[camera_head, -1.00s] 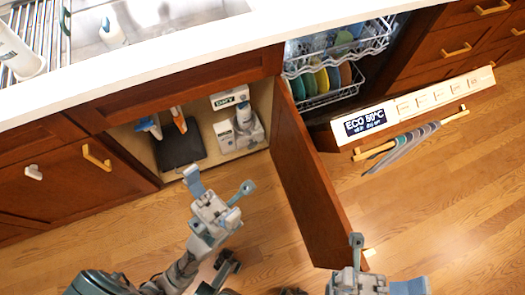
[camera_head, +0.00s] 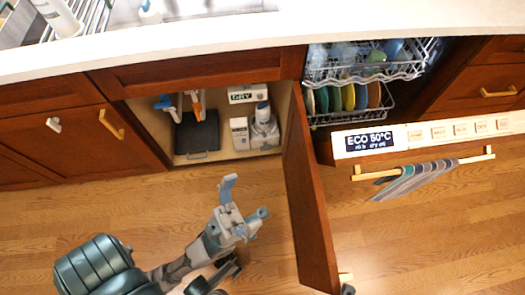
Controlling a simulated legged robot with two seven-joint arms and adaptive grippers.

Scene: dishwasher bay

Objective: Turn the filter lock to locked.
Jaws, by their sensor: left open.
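The filter lock is not visible in this view. The dishwasher stands open at the upper right, with an upper rack (camera_head: 375,68) and a lower rack (camera_head: 350,115) holding dishes. Its lowered door (camera_head: 425,138) shows a display reading ECO 50°C. The racks and door edge hide the tub floor. My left gripper (camera_head: 246,196) is open and empty, over the floor in front of the open sink cabinet and left of its door. Only a small tip, apparently of my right gripper (camera_head: 347,290), shows at the bottom edge; its jaws are out of frame.
The open cabinet door (camera_head: 308,190) juts out between my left gripper and the dishwasher. A striped towel (camera_head: 415,177) hangs on the dishwasher door handle. The cabinet holds bottles, boxes and a dark board (camera_head: 197,133). The wooden floor in front is clear.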

